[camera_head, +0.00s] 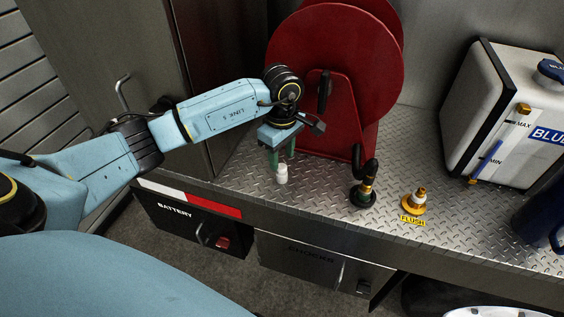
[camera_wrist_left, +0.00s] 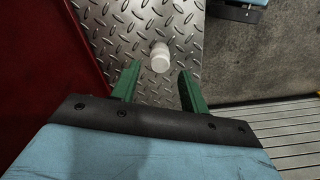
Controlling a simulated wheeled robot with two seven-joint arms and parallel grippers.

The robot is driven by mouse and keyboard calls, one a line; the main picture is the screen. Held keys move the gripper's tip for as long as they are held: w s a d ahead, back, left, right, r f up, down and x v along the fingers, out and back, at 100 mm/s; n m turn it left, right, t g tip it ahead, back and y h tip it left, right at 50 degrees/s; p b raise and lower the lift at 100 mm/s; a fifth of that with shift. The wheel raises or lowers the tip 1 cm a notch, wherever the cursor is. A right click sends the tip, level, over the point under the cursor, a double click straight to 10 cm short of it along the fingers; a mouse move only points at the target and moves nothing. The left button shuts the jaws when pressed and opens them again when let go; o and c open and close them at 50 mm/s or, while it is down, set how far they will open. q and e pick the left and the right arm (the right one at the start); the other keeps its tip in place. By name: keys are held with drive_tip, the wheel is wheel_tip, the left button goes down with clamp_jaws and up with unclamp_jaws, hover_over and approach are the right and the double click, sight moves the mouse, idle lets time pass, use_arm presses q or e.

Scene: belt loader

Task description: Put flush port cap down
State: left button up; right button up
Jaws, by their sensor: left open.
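The flush port cap, a small white cylinder (camera_head: 281,174), stands on the diamond-plate deck near its front edge, in front of the red reel. It also shows in the left wrist view (camera_wrist_left: 160,57), beyond the fingertips. My left gripper (camera_head: 278,160) has green fingers, spread apart with nothing between them, just above and behind the cap. In the left wrist view the fingers (camera_wrist_left: 157,82) stand clear of the cap. The yellow flush port (camera_head: 413,203) with its FLUSH label is on the deck to the right. My right gripper is not in view.
A red hose reel (camera_head: 340,70) stands close behind my left gripper. A dark hose fitting (camera_head: 364,192) sits between cap and flush port. A white tank (camera_head: 510,115) stands at the right, a dark blue container (camera_head: 543,218) at the right edge. The deck's front edge is close to the cap.

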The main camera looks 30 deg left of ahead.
sight(282, 167)
use_arm(q)
wheel_tip(282, 167, up, 9)
drive_tip(key=shift+f, duration=0.2)
